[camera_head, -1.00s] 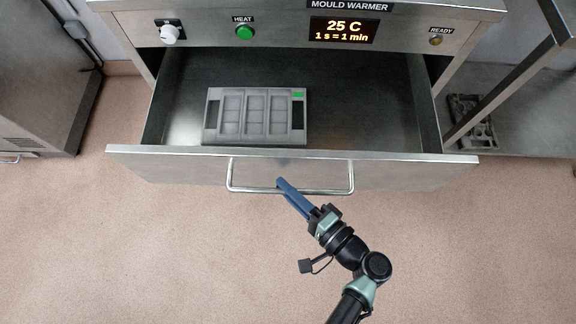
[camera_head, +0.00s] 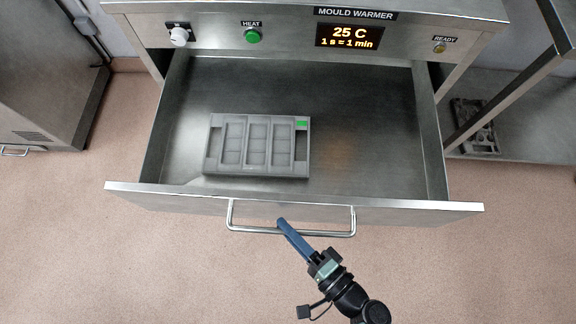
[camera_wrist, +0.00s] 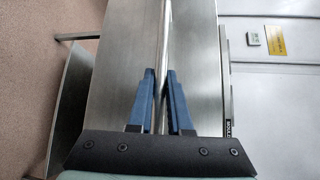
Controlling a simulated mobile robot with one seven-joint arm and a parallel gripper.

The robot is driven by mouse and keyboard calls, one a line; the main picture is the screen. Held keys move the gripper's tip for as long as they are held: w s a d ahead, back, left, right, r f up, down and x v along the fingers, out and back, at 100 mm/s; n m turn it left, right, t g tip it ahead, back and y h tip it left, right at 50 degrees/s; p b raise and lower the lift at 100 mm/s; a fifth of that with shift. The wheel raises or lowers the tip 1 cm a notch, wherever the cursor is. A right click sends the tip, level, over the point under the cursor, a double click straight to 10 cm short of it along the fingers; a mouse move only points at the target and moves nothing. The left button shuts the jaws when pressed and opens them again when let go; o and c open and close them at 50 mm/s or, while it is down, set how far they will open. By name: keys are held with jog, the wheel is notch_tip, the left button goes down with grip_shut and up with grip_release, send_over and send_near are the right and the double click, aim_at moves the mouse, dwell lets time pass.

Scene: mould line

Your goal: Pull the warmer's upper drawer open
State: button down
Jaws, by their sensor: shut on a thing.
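The mould warmer's upper drawer (camera_head: 390,204) stands well out from the cabinet, with its inside in view from above. Its front carries a bar handle (camera_head: 335,234). My gripper (camera_head: 281,223) is at the middle of this handle, its blue fingers shut on the bar. In the wrist view the handle bar (camera_wrist: 164,45) runs between the two blue fingers (camera_wrist: 161,85), in front of the steel drawer front (camera_wrist: 195,50). A grey mould (camera_head: 257,147) with several cavities and a green mark lies inside the drawer, left of its middle.
The warmer's panel has a white knob (camera_head: 179,37), a green HEAT button (camera_head: 252,36), a display (camera_head: 349,36) reading 25 C and a READY lamp (camera_head: 439,47). A steel cabinet (camera_head: 40,80) stands left. A shelf (camera_head: 530,120) holds a dark grey part (camera_head: 475,127) at right. Floor before the drawer is clear.

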jog(key=c, duration=0.8)
grip_release()
jog(key=shift+c, duration=0.2)
jog(key=b+v, duration=0.1)
jog(key=v, duration=1.2)
jog(key=shift+w, duration=0.1)
